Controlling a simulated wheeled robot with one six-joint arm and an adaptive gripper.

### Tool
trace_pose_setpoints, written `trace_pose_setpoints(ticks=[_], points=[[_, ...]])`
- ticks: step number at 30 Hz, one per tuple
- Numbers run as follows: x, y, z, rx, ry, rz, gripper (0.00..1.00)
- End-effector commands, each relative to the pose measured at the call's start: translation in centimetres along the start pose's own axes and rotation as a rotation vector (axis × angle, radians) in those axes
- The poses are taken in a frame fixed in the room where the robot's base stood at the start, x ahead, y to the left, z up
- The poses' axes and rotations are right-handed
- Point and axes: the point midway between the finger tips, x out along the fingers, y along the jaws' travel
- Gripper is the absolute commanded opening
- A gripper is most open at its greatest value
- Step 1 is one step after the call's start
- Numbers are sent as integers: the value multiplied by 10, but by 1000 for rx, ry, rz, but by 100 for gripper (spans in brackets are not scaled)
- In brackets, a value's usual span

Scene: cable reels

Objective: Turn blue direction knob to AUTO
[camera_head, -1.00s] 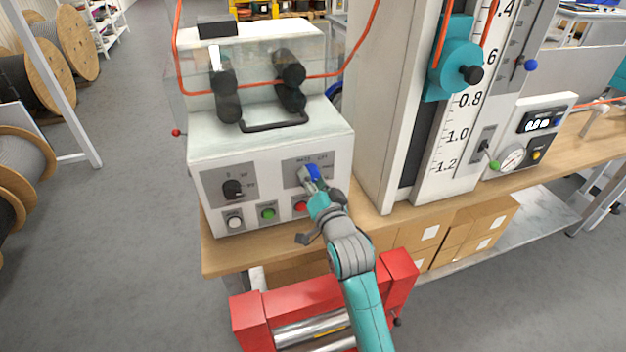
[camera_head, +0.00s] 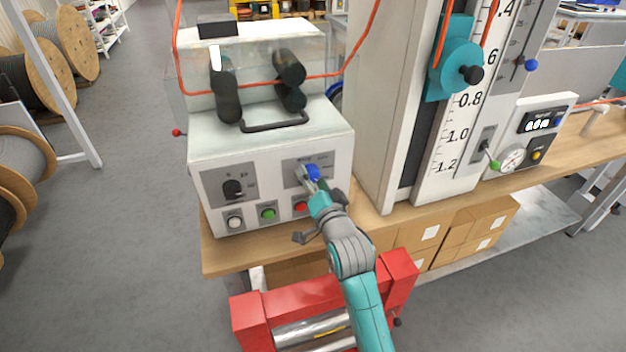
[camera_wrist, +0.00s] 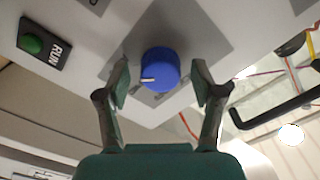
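The blue direction knob (camera_head: 312,173) sits on a grey plate (camera_head: 328,162) at the right of the white control box's front. In the wrist view the blue knob (camera_wrist: 160,70) has a white pointer mark on its left side. My gripper (camera_head: 306,180) is at the knob. In the wrist view its two fingers (camera_wrist: 160,88) stand apart on either side of the knob, with a visible gap on each side. The labels beside the knob are too small or covered to read. The gripper hides part of the plate in the head view.
Below the knob are a red button (camera_head: 301,206), a green button (camera_head: 268,213) and a white button (camera_head: 235,222). A black knob (camera_head: 233,188) is on the left plate. A tall white column (camera_head: 385,120) stands close on the right. A black handle (camera_head: 275,122) is on top.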

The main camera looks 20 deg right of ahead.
Motion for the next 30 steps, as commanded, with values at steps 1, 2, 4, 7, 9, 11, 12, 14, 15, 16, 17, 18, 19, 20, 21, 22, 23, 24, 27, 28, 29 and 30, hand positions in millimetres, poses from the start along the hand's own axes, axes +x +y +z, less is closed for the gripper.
trace_pose_setpoints(ticks=[1,2,4,7,9,11,12,14,15,16,17,18,19,20,21,22,23,24,27,28,29,30], points=[[0,0,0,0,0,0,67],[0,0,0,0,0,0,67],[0,0,0,0,0,0,67],[-1,0,0,-1,0,0,67],[-5,0,0,-1,0,0,67],[-11,0,0,-1,0,-1,67],[-16,0,0,-1,0,0,67],[-26,0,0,-1,0,-1,67],[-33,0,1,-1,0,0,67],[-39,0,0,-1,0,0,67],[-44,1,1,-1,0,0,67],[-52,0,1,-1,0,0,67],[-58,1,1,-1,-1,1,67],[-64,1,1,-1,-1,1,67],[-71,1,1,-1,-1,1,67],[-77,1,1,-1,-1,1,67],[-82,1,1,-1,-1,1,67],[-88,1,1,0,-1,1,67],[-102,1,1,0,-1,1,67],[-105,1,1,0,-1,1,67],[-108,0,0,0,0,0,67],[-111,1,1,0,-1,1,67]])
